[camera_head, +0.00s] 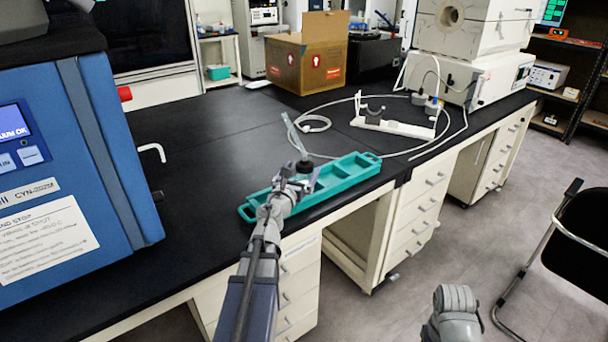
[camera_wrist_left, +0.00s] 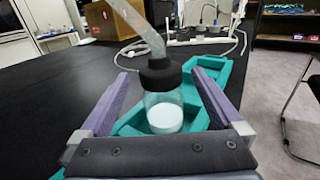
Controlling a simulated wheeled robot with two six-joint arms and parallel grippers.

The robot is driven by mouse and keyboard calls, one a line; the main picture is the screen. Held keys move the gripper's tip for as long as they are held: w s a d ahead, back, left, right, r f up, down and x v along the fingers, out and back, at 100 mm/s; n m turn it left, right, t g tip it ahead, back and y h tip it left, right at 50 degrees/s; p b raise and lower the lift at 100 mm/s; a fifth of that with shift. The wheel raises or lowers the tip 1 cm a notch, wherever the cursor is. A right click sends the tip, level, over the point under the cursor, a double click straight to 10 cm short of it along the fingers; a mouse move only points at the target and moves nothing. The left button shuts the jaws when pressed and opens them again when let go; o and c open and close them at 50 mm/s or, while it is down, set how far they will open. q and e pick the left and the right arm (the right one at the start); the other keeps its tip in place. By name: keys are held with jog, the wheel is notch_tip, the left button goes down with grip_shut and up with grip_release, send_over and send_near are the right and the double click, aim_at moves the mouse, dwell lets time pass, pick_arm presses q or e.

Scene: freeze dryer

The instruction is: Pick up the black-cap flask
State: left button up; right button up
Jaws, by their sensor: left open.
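The black-cap flask (camera_wrist_left: 163,100) is a clear vessel with white contents, a black cap and a clear tube slanting up from the cap. It stands upright at the green tray (camera_wrist_left: 215,67), and in the head view its black cap (camera_head: 304,166) shows just beyond my left gripper (camera_head: 299,180). In the left wrist view my left gripper (camera_wrist_left: 163,98) is open, with one purple finger on each side of the flask. I cannot tell whether either finger touches it. My right arm shows at the bottom right of the head view, but its fingertips are not visible.
A blue machine (camera_head: 85,150) stands on the black bench at left. A cardboard box (camera_head: 307,55) and a white stand (camera_head: 395,126) with looped tubing are farther back. A white furnace (camera_head: 470,50) is at the back right. The bench left of the tray (camera_head: 358,170) is clear.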

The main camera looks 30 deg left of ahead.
pick_arm(q)
jog(key=shift+w+a+f+b, duration=0.15)
jog(key=shift+w+a, duration=0.05)
jog(key=shift+w, duration=0.85)
jog(key=shift+w+a+f+b, duration=0.15)
jog(key=shift+w+f, duration=0.05)
jog(key=shift+w, duration=0.8)
jog(key=shift+w+a+f+b, duration=0.15)
jog(key=shift+w+a, duration=0.05)
jog(key=shift+w, duration=0.85)
jog(key=shift+c, duration=0.2)
grip_shut()
